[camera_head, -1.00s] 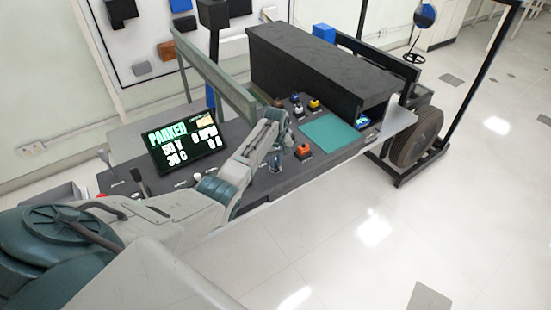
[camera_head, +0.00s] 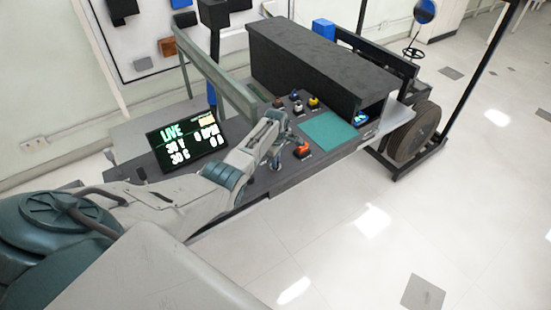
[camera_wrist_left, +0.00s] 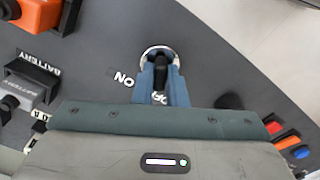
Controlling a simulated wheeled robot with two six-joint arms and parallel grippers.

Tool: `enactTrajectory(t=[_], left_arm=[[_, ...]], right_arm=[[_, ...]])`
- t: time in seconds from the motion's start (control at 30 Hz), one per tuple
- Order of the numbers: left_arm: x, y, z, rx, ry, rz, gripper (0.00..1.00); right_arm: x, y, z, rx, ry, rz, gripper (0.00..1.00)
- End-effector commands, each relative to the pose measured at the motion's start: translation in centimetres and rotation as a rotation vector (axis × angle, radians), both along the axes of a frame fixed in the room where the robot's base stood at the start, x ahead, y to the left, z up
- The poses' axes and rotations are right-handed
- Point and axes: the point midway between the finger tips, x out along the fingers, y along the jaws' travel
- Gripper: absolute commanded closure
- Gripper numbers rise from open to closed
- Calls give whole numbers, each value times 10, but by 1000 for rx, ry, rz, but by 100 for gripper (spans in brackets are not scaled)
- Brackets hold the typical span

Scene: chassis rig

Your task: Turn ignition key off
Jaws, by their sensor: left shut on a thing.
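The ignition key (camera_wrist_left: 160,63) is a black grip in a round silver-rimmed switch (camera_wrist_left: 146,54) on the dark panel, seen in the left wrist view. An "ON" label (camera_wrist_left: 123,79) lies to its left, and a partly hidden "OFF" label (camera_wrist_left: 158,97) lies below it. My left gripper (camera_wrist_left: 159,80) is shut on the key, with one blue-grey finger on each side. In the head view my left gripper (camera_head: 276,162) reaches down to the panel's front edge, and the key is too small to make out. My right gripper is not in view.
A display (camera_head: 187,141) on the panel reads "LIVE". An orange switch (camera_head: 303,149) sits right of the gripper, near a green mat (camera_head: 329,132). A battery-labelled block (camera_wrist_left: 29,84) is left of the key. A black box (camera_head: 315,65) stands behind.

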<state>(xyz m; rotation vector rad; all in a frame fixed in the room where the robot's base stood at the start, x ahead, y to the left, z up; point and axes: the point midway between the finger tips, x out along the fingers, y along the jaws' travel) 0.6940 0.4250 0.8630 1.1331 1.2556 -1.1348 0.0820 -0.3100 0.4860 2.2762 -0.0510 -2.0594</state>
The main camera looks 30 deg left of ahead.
Motion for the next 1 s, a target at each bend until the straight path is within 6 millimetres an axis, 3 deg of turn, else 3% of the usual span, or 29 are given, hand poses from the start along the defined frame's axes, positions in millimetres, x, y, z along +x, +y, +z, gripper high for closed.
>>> enactTrajectory(t=[0.6, 0.63, 0.73, 1.0], left_arm=[[1, 1, 1, 2, -2, 46, 100], [1, 1, 1, 2, -2, 46, 86], [1, 1, 1, 2, -2, 46, 67], [0, 0, 0, 1, -1, 45, 66]], right_arm=[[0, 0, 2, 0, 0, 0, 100], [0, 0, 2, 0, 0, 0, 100], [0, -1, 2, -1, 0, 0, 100], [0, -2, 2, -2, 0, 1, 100]])
